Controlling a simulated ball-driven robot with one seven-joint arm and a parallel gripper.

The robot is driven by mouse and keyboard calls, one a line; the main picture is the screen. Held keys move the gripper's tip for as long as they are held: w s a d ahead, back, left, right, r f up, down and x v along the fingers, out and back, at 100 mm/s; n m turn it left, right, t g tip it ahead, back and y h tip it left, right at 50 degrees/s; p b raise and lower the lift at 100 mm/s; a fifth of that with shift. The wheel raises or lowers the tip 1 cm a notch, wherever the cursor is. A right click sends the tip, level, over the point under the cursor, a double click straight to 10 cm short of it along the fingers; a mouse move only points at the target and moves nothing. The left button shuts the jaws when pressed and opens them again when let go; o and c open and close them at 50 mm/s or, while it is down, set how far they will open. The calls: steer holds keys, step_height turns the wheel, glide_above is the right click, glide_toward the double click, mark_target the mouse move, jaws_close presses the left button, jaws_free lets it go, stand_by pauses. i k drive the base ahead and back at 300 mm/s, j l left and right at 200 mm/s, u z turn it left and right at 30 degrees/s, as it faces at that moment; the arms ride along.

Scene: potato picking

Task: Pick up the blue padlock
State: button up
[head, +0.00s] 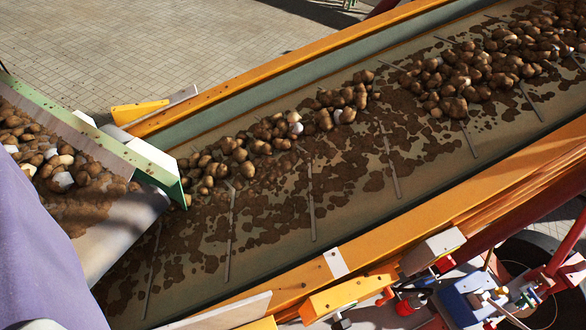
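I cannot make out a blue padlock with certainty in the head view. A blue, box-like thing (462,303) sits among small machine parts at the lower right, beyond the belt's near side rail. It is too small and cluttered to tell whether it is a padlock. I see no blue thing among the potatoes on the belt. My gripper's fingers do not show in this view.
A wide conveyor belt (330,222) runs diagonally, carrying potatoes (455,80), soil and a few pale lumps. Orange side rails (430,228) border it. A second conveyor with a green edge (75,125) meets it at left. Tiled floor (150,45) lies open behind.

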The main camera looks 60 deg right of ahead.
mark_target(427, 280)
steer(key=z, duration=1.55)
steer(key=k+z, duration=0.2)
steer(key=z, duration=0.25)
steer(key=k+z, duration=0.25)
steer(key=z, duration=0.15)
